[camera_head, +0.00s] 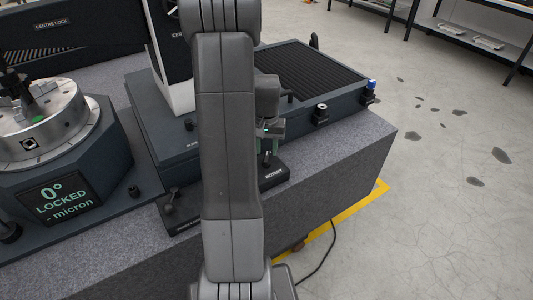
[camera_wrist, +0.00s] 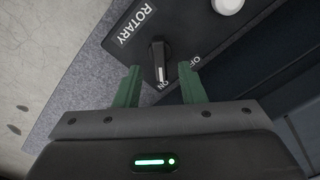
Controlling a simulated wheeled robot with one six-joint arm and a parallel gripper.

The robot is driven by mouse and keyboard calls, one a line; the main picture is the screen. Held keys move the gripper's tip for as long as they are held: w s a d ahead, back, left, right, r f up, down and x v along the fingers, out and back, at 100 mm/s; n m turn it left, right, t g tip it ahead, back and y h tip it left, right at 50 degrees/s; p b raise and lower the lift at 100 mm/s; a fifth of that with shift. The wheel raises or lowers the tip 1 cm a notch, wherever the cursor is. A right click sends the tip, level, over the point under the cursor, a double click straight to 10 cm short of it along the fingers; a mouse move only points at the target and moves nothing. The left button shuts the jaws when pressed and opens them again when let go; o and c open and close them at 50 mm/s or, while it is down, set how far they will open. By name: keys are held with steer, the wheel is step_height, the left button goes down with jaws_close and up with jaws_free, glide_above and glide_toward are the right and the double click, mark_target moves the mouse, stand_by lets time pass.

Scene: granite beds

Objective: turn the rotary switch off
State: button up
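The rotary switch (camera_wrist: 159,58) is a black knob with a white pointer line, on a dark plate (camera_wrist: 120,48) marked ROTARY, OFF and ON. In the wrist view its pointer line is toward the ON mark, with OFF to the right. My gripper (camera_wrist: 160,67) is open, its two green fingers apart, one to each side of the knob's pointer end. I see a gap on both sides; whether the fingertips are level with the knob I cannot tell. In the head view the ROTARY plate (camera_head: 273,174) is on the bench's front edge, below my gripper (camera_head: 268,146), partly hidden by my arm.
Left of my arm, a small lever switch (camera_head: 170,205) stands on another plate. A rotary table (camera_head: 45,125) reading LOCKED is at the left. A ribbed dark bed (camera_head: 305,72) lies behind. Open floor is at the right.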

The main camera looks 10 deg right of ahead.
mark_target(266, 160)
steer(key=shift+f, duration=1.35)
jaws_close()
steer(key=shift+n, duration=0.3)
steer(key=n, duration=0.5)
steer(key=shift+a+n+b, duration=0.15)
steer(key=shift+n+b, duration=0.15)
steer(key=shift+b, duration=0.05)
steer(key=n, duration=0.5)
steer(key=shift+n, duration=0.3)
steer(key=shift+r, duration=0.1)
